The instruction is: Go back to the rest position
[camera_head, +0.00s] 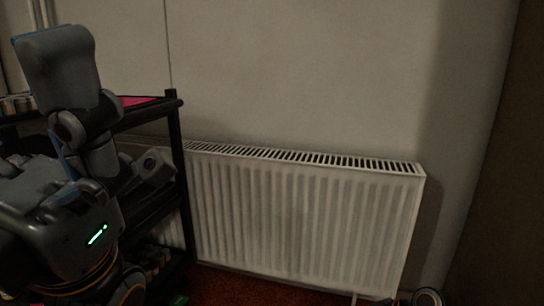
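Neither gripper can be made out in the head view. Grey arm links with a green light fill the left side, in front of a black shelf rack (176,140). No gripper fingers show on them. No cake turntable is in view.
The black rack stands at the left, with a pink flat item (138,101) on top and small items (152,258) low down. A white radiator (300,220) is on the pale wall (300,70). Dark red floor (235,285) shows below. A dark brown surface (510,180) bounds the right.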

